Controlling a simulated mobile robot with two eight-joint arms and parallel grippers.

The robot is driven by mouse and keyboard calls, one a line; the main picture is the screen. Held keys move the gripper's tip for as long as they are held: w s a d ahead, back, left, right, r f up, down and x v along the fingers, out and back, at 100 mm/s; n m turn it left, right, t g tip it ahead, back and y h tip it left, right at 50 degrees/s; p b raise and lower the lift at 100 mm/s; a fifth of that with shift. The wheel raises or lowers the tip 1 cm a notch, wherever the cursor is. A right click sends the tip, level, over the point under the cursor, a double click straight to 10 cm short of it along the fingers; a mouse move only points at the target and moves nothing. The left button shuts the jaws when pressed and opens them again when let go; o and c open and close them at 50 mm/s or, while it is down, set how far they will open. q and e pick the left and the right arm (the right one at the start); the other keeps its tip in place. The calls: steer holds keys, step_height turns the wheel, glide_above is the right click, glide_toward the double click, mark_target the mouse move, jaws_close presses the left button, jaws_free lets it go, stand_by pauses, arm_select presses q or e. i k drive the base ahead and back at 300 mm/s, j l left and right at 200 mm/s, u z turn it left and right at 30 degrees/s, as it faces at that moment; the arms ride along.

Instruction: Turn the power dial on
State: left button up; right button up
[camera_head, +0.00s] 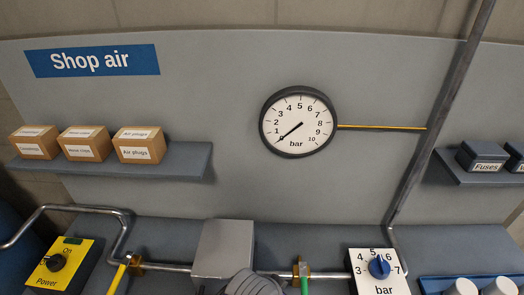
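The power dial (57,263) is a round black knob on a yellow plate (45,281) at the lower left of the head view. The plate reads "On" above the knob and "Power" below it. A small dark green patch (73,240) sits at the plate's top edge. The knob's exact pointing direction is too small to tell.
A pipe (40,208) bends around the yellow plate. A gauge (298,120) has its needle near 0. A blue bar knob (379,267) is at lower right. A grey box (223,247) and a dark rounded shape stand at bottom centre. Cartons (83,144) sit on a shelf.

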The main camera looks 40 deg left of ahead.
mark_target(55, 263)
steer(key=l+u, duration=0.3)
steer(key=k+l+u, duration=0.1)
steer(key=u, duration=2.8)
steer(key=i+j+u, duration=0.1)
steer(key=i+j, duration=0.3)
steer(key=j, duration=0.15)
steer(key=i+j+u, duration=0.15)
steer(key=i+j, duration=0.25)
steer(key=j, duration=0.15)
